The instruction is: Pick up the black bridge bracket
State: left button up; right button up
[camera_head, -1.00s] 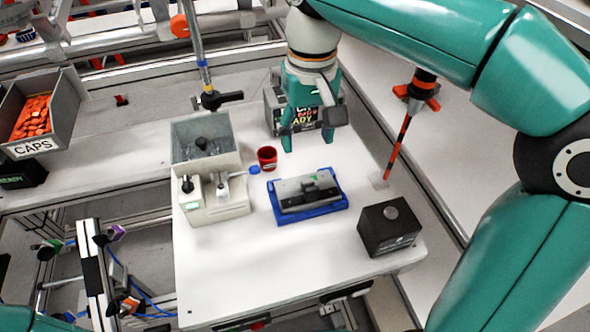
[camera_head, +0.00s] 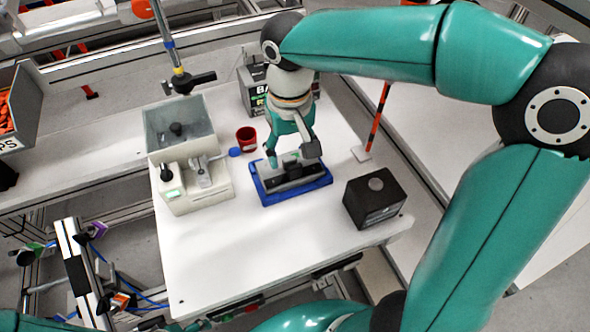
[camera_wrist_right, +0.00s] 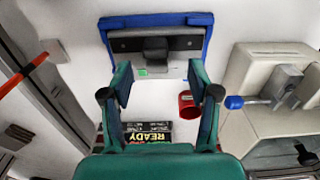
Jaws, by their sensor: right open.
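The black bridge bracket (camera_head: 294,171), a dark bar with a raised middle block, lies on a grey block in a blue tray (camera_head: 315,184). In the right wrist view the bracket (camera_wrist_right: 155,44) lies ahead of the fingers, across the grey block. My right gripper (camera_head: 292,155) is open and empty, with its fingers over the far side of the tray. In the wrist view the right gripper (camera_wrist_right: 159,82) has its fingertips spread either side of the bracket's middle block, short of it. Finger contact cannot be told. My left gripper is out of view.
A red cup (camera_head: 246,139) and a cream machine (camera_head: 190,185) stand left of the tray. A black box (camera_head: 374,200) stands to its right. A box with "READY" lettering (camera_wrist_right: 148,134) stands behind. A red-and-black rod (camera_head: 378,122) rises at the right. The front tabletop is clear.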

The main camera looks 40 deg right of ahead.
aim_at(294, 164)
jog(key=f, duration=0.3)
jog(key=shift+s+d+f, duration=0.2)
jog(key=shift+s+f, duration=0.1)
jog(key=shift+f, duration=0.55)
jog(key=c, duration=1.1)
jog(key=shift+r, duration=0.1)
jog(key=shift+c, duration=0.2)
